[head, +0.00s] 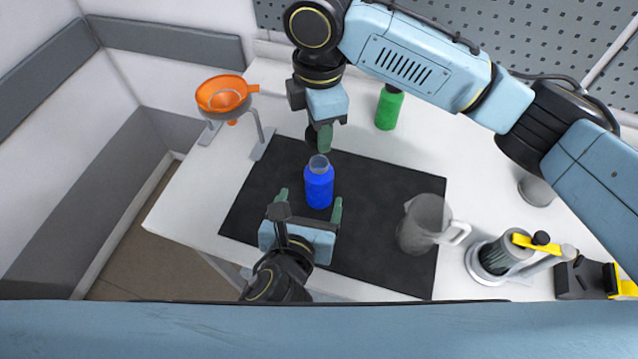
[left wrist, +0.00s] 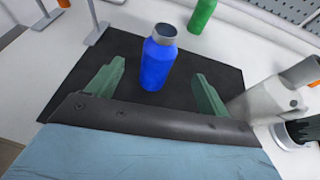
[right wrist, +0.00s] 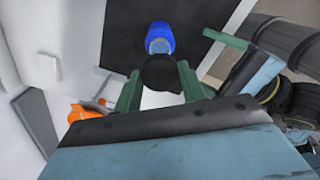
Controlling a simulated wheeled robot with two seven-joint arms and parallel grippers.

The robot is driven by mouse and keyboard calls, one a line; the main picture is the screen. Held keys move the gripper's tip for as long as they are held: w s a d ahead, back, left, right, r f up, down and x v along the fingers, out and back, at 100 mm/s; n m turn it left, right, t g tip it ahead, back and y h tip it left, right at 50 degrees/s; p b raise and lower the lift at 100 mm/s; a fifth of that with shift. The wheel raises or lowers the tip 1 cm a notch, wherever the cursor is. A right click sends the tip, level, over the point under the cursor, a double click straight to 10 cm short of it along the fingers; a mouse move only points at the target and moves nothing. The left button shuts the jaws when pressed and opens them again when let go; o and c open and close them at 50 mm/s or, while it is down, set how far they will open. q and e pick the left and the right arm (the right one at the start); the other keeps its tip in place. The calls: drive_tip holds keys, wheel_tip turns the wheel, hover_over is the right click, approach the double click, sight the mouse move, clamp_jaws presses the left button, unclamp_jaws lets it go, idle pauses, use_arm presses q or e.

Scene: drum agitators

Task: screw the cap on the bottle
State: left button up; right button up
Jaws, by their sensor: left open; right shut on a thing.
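The blue bottle (head: 319,188) stands upright on the black mat, its grey open neck facing up. It also shows in the left wrist view (left wrist: 156,66) and the right wrist view (right wrist: 160,38). My left gripper (head: 310,199) is open, with its green fingers on either side of the bottle and gaps showing. My right gripper (head: 319,137) is above and just behind the bottle, shut on a dark round cap (right wrist: 160,73). The cap is apart from the neck; in the head view it is mostly hidden by the fingers.
An orange funnel (head: 222,96) sits in a stand at the left. A green bottle (head: 389,108) stands behind the mat (head: 385,190). A grey pitcher (head: 424,224) is on the mat's right, with a yellow-topped device (head: 497,256) beyond it. The mat's left part is clear.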

sight(316, 183)
use_arm(q)
drive_tip(key=x, duration=0.9)
drive_tip(key=shift+w+d+f, duration=0.1)
drive_tip(key=shift+w+f, duration=0.1)
drive_tip(key=c, duration=1.5)
use_arm(e)
drive_tip(key=shift+f, duration=2.5)
drive_tip(key=shift+f, duration=0.9)
drive_tip(key=shift+f, duration=0.55)
